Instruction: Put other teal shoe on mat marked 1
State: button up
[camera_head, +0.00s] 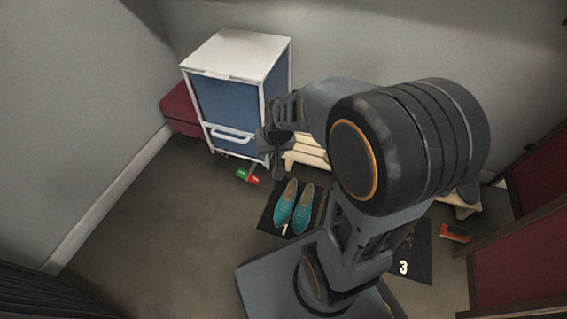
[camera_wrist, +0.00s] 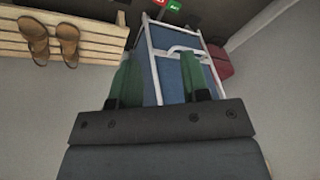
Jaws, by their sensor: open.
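Two teal shoes, a left one (camera_head: 284,206) and a right one (camera_head: 303,209), lie side by side on the dark mat marked 1 (camera_head: 268,213). Both point the same way and look apart from my gripper. My gripper (camera_head: 277,165) is above the floor near the front of the blue and white cabinet, farther back than the shoes. In the wrist view its two green fingers (camera_wrist: 158,82) are spread apart with nothing between them. The shoes and mat 1 are not in the wrist view.
The white-framed blue cabinet (camera_head: 235,100) stands behind. Small green and red items (camera_head: 247,177) lie before it. A slatted wooden rack (camera_wrist: 95,45) holds brown shoes (camera_wrist: 36,42). My arm partly hides the rack and mat 3 (camera_head: 420,250). An orange-red item (camera_head: 453,232) lies right. Left floor is clear.

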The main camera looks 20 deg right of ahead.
jog(key=s+r+n+h, duration=0.1)
jog(key=s+r, duration=0.5)
jog(key=s, duration=0.4)
jog(key=shift+a+n+g, duration=0.3)
jog(key=shift+a+n, duration=0.05)
jog(key=shift+n, duration=0.05)
jog(key=shift+r, duration=0.2)
notch_tip(320, 180, up, 38)
jog(key=t+p, duration=0.1)
jog(key=p, duration=3.5)
jog(key=shift+a+r+p, duration=0.2)
jog(key=shift+p, duration=0.15)
jog(key=shift+s, duration=0.1)
